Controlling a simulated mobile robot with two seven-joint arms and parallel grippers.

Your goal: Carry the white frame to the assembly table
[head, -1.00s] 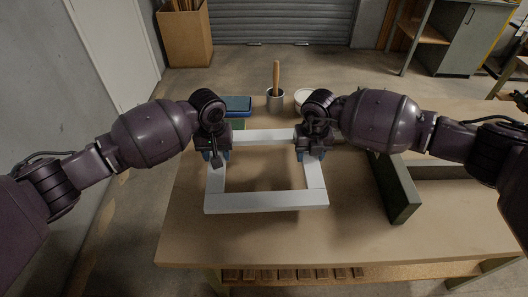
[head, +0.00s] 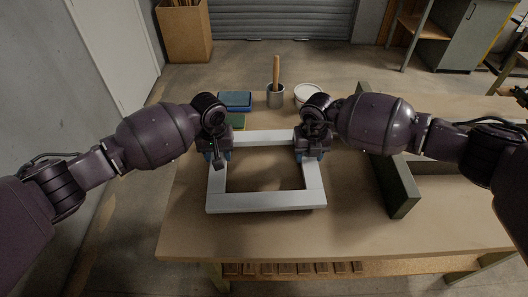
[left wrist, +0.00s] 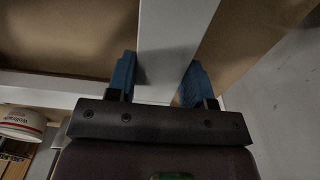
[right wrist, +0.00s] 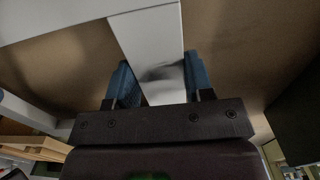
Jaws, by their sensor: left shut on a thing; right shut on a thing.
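The white frame (head: 265,202) is an open rectangle over the wooden table in the head view. Whether it touches the table top or hangs just above it, I cannot tell. My left gripper (head: 219,158) is shut on its left side bar; the left wrist view shows that bar (left wrist: 172,45) between two blue fingers. My right gripper (head: 311,156) is shut on its right side bar; the right wrist view shows that bar (right wrist: 150,50) between the fingers. Parts of both side bars are hidden under the grippers.
A dark green frame (head: 398,188) lies right of the white frame. Behind stand a grey pot with a wooden handle (head: 276,94), a white tub (head: 308,95) and a blue box (head: 235,101). The table's front (head: 330,240) is clear.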

